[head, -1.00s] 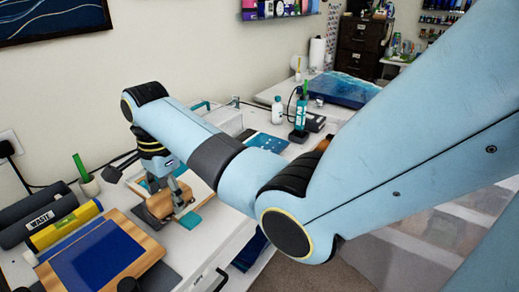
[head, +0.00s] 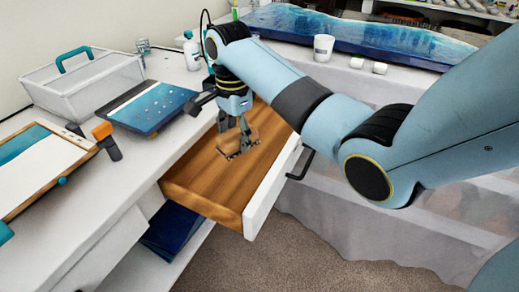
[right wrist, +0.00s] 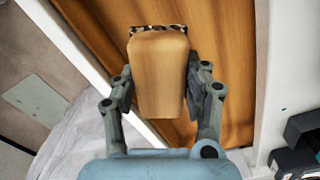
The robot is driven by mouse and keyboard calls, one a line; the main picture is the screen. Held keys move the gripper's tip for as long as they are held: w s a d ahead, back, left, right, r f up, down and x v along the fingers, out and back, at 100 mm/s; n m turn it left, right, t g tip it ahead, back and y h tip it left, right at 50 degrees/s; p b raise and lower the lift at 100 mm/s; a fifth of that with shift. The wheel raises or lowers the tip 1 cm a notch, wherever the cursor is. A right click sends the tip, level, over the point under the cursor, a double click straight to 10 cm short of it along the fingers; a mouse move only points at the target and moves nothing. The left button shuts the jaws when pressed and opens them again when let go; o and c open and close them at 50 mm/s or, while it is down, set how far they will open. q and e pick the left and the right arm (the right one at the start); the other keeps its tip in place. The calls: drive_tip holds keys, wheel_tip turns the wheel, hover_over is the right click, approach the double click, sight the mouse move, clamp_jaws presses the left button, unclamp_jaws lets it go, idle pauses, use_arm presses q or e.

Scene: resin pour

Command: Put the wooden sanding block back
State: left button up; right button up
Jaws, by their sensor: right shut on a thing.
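The wooden sanding block (right wrist: 160,75) is tan and rounded, with a dark speckled edge at its far end. My right gripper (right wrist: 158,92) is shut on it, one finger on each side. In the head view, my right gripper (head: 236,138) points down inside the outline of an open wooden drawer (head: 205,185) with a white front (head: 274,188). The block blends into the drawer's wood there, with its dark lower edge showing. I cannot tell whether it touches the drawer floor. My left gripper is not in view.
Left of the drawer, the worktop holds a blue speckled panel (head: 150,107), a clipboard (head: 45,165), an orange-handled tool (head: 106,142) and a white bin (head: 85,82). A bottle (head: 192,50) stands behind. A cup (head: 323,48) is on the back table. The drawer around the block looks empty.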

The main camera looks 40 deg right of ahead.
hover_over(239, 177)
wheel_tip(239, 177, down, 4)
drive_tip(key=shift+a+f, duration=0.1)
drive_tip(key=shift+f, duration=0.1)
wheel_tip(239, 177, down, 6)
drive_tip(key=shift+b, duration=0.7)
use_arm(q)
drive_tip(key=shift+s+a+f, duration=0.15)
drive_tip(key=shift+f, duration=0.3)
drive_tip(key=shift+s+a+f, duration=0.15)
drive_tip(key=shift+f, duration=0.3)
use_arm(e)
drive_tip(key=shift+f, duration=0.15)
drive_tip(key=o, duration=1.1)
use_arm(q)
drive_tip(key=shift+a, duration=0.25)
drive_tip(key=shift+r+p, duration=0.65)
drive_tip(key=shift+p, duration=0.05)
use_arm(e)
wheel_tip(239, 177, up, 12)
drive_tip(key=shift+r, duration=0.2)
